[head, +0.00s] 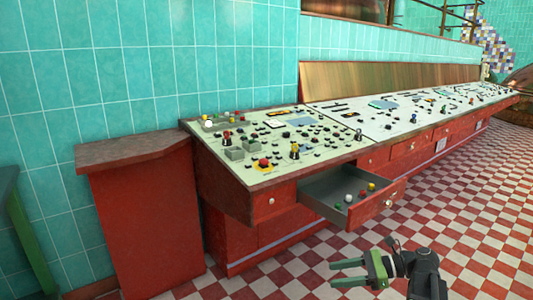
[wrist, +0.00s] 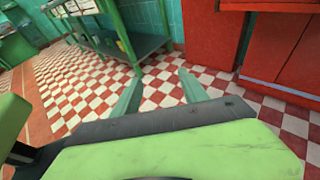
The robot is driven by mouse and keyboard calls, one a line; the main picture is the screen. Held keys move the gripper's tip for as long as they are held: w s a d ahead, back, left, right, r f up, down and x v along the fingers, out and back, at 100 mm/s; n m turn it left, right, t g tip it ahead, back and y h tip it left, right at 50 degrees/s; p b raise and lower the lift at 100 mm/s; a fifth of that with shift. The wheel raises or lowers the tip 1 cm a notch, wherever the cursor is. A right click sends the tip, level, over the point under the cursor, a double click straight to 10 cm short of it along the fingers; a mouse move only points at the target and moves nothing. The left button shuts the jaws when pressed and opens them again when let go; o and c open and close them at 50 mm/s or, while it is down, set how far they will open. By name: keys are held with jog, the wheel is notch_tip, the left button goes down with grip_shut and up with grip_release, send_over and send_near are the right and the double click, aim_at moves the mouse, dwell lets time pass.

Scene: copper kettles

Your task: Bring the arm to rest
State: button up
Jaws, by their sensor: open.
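My gripper (head: 348,273) shows at the bottom of the head view, with its green fingers pointing left above the checkered floor. In the wrist view my gripper (wrist: 158,85) has its two fingers spread apart with only floor tiles between them. It is open and empty. It is in front of the red control desk (head: 232,236) and apart from it.
An open drawer (head: 395,203) juts from the desk, holding several small coloured knobs. A red cabinet (head: 150,225) stands at the left. A green shelf frame (wrist: 122,30) shows in the wrist view. The checkered floor (head: 470,215) at the right is clear.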

jog(key=s+a+f+n+g+h, duration=0.25)
jog(key=a+f+n+h, duration=0.25)
jog(key=a+f+n, duration=0.3)
jog(key=s+a+f+n+g+h, duration=0.1)
jog(key=a+f+n+g+h, duration=0.2)
jog(key=a+f+n+h, duration=0.5)
jog(key=w+d+n+t+h, duration=0.1)
jog(key=d+n+t, duration=0.1)
jog(key=d+n, duration=0.35)
notch_tip(320, 180, up, 34)
jog(key=p, duration=3.5)
jog(key=shift+w+d+r+m, duration=0.15)
jog(key=shift+d+r+m, duration=0.05)
jog(key=shift+d+m, duration=0.15)
